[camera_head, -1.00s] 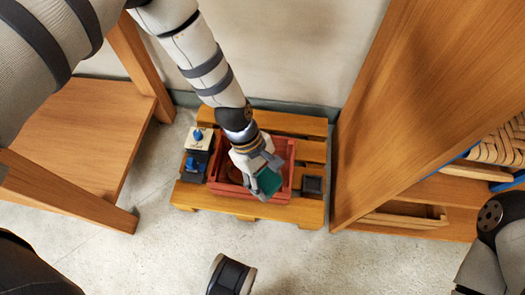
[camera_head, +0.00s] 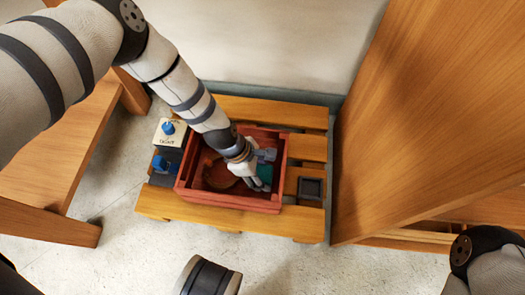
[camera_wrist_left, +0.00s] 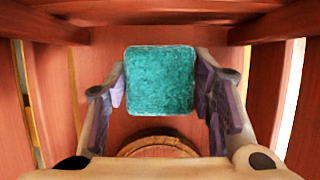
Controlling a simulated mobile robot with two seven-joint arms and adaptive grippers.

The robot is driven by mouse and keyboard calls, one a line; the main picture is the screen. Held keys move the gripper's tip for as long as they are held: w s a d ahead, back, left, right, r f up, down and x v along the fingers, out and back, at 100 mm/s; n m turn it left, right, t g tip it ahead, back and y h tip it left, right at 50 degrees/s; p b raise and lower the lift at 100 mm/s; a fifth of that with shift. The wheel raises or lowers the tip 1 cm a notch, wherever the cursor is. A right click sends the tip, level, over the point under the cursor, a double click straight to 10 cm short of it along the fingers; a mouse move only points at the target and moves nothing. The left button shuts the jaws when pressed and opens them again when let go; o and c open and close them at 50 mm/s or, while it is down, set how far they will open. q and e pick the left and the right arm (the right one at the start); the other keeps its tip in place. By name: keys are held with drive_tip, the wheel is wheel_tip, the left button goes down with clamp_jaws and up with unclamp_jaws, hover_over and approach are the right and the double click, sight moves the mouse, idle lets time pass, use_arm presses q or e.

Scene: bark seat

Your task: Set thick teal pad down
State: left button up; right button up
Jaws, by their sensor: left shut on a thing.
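The thick teal pad (camera_wrist_left: 160,80) is a rounded square with a rough surface, held between the two fingers of my left gripper (camera_wrist_left: 163,90) in the left wrist view. In the head view my left gripper (camera_head: 252,176) reaches down into the red slatted crate (camera_head: 236,201), and only part of the teal pad (camera_head: 265,172) shows beside the fingers. The pad is inside the crate, in its right part. I cannot tell whether it touches the crate floor. My right gripper is not in view.
A round brown wooden thing (camera_head: 216,176) lies in the crate's left part, also in the left wrist view (camera_wrist_left: 158,147). The crate stands on a wooden pallet (camera_head: 290,224). A small dark square tray (camera_head: 311,188) sits to its right, a blue-knobbed box (camera_head: 170,131) to its left.

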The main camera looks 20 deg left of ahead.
use_arm(q)
drive_tip(key=shift+w+r, duration=0.1)
drive_tip(key=shift+r, duration=0.1)
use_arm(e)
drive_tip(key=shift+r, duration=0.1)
use_arm(q)
drive_tip(key=shift+f, duration=0.2)
drive_tip(key=o, duration=1)
drive_tip(key=shift+c, duration=0.2)
drive_tip(key=p+v, duration=0.5)
drive_tip(key=v, duration=0.7)
drive_tip(key=shift+r, duration=0.2)
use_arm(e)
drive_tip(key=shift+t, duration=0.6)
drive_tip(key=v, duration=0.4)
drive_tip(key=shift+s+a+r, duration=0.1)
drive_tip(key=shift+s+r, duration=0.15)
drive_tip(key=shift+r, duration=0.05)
